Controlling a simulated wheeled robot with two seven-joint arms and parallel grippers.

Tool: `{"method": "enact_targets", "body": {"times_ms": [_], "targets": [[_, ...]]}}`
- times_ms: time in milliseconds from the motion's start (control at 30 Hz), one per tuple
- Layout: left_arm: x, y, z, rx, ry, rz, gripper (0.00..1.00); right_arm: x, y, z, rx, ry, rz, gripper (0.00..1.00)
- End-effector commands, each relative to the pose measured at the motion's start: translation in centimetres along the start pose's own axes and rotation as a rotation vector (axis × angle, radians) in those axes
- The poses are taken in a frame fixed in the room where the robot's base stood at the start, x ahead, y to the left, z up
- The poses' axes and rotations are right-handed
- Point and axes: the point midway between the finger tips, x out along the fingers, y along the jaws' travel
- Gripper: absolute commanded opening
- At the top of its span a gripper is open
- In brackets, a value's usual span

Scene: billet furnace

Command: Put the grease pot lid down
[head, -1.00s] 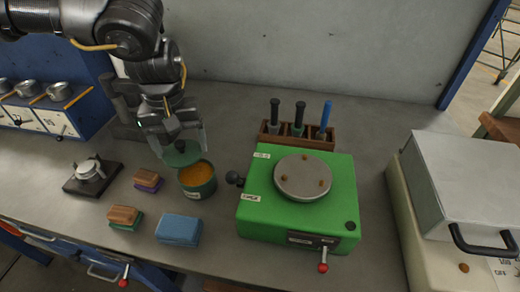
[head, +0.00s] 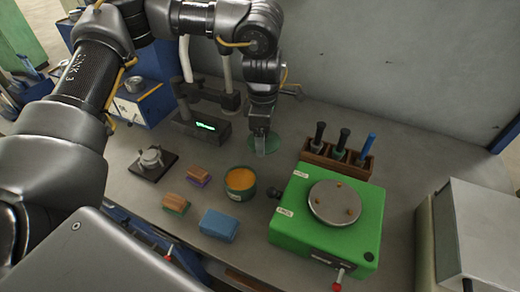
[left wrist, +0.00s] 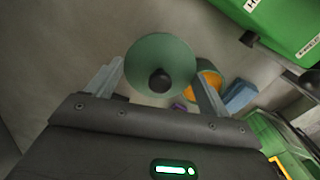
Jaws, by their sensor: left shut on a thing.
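The grease pot lid (head: 273,145) is a dark green disc with a black knob (left wrist: 160,82). My left gripper (head: 261,149) is shut on the lid by its knob, behind the pot. In the left wrist view the lid (left wrist: 160,55) appears face-on between the fingers. Whether it touches the bench or hangs just above it, I cannot tell. The green grease pot (head: 241,195) stands open in front of it, full of orange grease, and partly shows behind a finger in the left wrist view (left wrist: 220,77). My right gripper is out of view.
A green machine (head: 290,232) with a round plate stands right of the pot. A wooden tool rack (head: 333,163) is behind it. A small display unit (head: 207,130) stands left of the lid. A blue block (head: 218,226) and two brushes sit in front. Bare bench surrounds the lid.

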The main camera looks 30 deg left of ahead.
Motion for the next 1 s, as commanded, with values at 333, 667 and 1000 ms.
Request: {"method": "enact_targets", "body": {"times_ms": [333, 667, 1000], "targets": [[-1.1, 1.5, -1.1, -0.877, 0.018, 0.000, 0.58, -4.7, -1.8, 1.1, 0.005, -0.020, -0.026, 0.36], [-0.6, 1.8, -1.4, -1.068, 0.023, 0.003, 0.58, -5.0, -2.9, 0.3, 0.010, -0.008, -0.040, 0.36], [4.4, 1.6, -1.5, -1.066, 0.025, 0.001, 0.58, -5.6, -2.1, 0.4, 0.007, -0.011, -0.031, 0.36]]}}
